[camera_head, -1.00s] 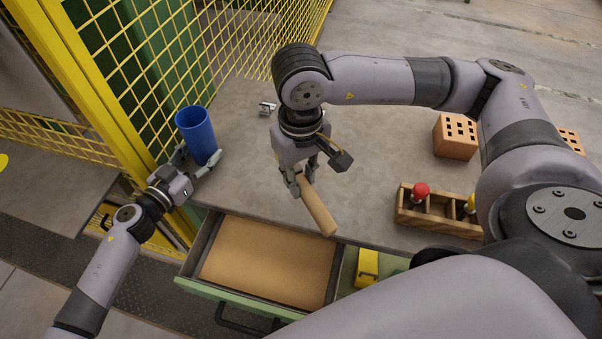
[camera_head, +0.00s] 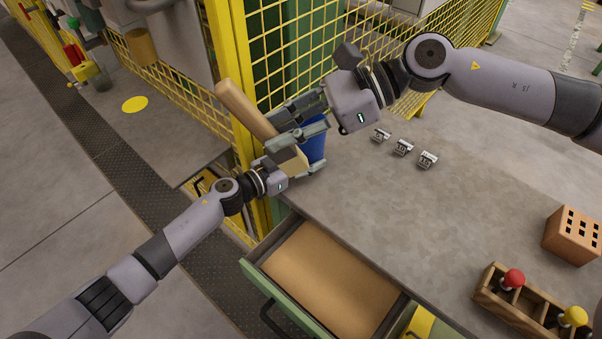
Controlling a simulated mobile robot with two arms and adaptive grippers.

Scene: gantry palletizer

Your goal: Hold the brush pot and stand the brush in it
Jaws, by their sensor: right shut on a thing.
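The brush has a round wooden handle (camera_head: 247,110) and a pale block-shaped head (camera_head: 291,163) at its lower right end. My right gripper (camera_head: 292,122) is shut on it and holds it tilted, the handle pointing up and left. The blue brush pot (camera_head: 314,146) stands behind the brush at the table's left end; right gripper fingers cover part of it and its mouth is mostly hidden. My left gripper (camera_head: 292,168) is low at the pot, with one finger beside its right side. The brush head hides the rest of its grip, so I cannot tell if it is closed.
A yellow mesh fence (camera_head: 285,45) rises close behind the pot. Several small metal blocks (camera_head: 403,147) lie on the table (camera_head: 440,200). An open drawer (camera_head: 335,285), a wooden rack (camera_head: 521,311) with red and yellow knobs, and a holed brick (camera_head: 574,235) are to the front and right.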

